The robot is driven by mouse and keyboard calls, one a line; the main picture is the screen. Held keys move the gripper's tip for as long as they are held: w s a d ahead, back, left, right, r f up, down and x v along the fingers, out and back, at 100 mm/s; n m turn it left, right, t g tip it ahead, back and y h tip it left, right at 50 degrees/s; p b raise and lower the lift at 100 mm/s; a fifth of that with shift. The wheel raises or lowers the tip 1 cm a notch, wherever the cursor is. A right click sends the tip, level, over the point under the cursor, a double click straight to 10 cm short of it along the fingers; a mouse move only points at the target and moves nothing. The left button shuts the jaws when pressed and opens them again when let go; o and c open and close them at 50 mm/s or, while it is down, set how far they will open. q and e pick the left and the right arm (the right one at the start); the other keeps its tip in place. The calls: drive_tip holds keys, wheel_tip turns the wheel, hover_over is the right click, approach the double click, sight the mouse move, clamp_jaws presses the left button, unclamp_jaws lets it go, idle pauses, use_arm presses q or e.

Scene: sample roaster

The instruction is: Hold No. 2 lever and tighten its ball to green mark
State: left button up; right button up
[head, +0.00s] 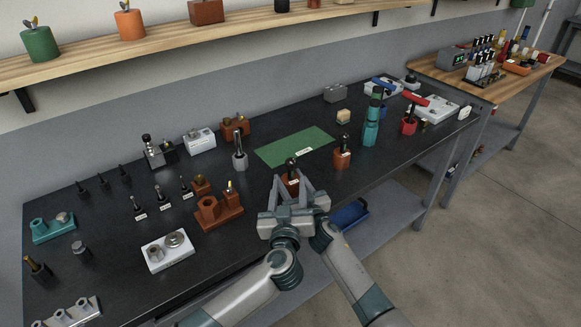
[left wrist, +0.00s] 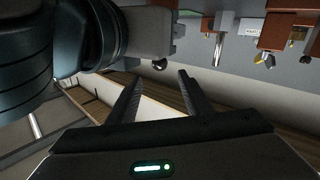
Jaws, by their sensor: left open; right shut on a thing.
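A brown-based lever (head: 292,178) with a black ball on top stands near the bench's front edge; a small white label on it is too small to read. My left gripper (head: 291,188) and my right arm come together at this lever in the head view, overlapping so that their fingers are hard to separate. In the left wrist view my left gripper (left wrist: 155,82) is open, its fingers apart and empty. A dark ball (left wrist: 160,64) shows just beyond them, beside the grey body of my other gripper. The right gripper is shut on the lever; its grip is largely hidden. I cannot make out a green mark.
A similar brown lever (head: 342,155) stands to the right and a grey one (head: 240,155) to the left. A green mat (head: 294,146) lies behind. A brown fixture (head: 218,212) stands left. A blue tray (head: 349,215) sits below the bench's front edge.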

sight(291, 166)
use_arm(q)
drive_tip(key=w, duration=0.9)
drive_tip(key=shift+d, duration=0.2)
drive_tip(key=c, duration=1.1)
